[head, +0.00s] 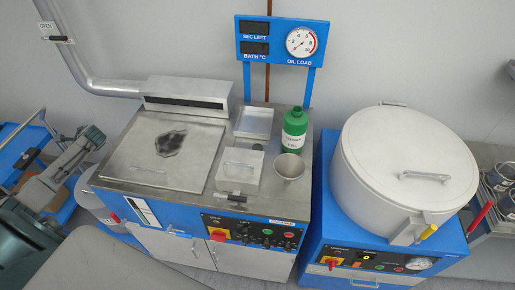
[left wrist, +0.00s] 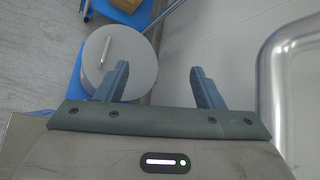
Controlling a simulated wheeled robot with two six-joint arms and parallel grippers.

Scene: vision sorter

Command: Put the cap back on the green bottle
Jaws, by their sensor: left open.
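The green bottle (head: 294,132) stands upright at the back right of the steel machine top, with a white label on its front. A small dark round piece (head: 257,147) lies left of the bottle, behind a steel box lid; it may be the cap, but it is too small to tell. My left gripper is open and empty in the left wrist view (left wrist: 160,82), above the floor area beside a grey round drum (left wrist: 118,66). In the head view my left arm is at the far left, well apart from the bottle. My right gripper is out of view.
A metal cup (head: 289,167) stands just in front of the bottle, and a shallow steel tray (head: 254,123) lies to its left. A blue gauge panel (head: 282,41) rises behind. A large white lidded drum (head: 400,160) stands to the right. A metal pipe (head: 110,88) runs along the left wall.

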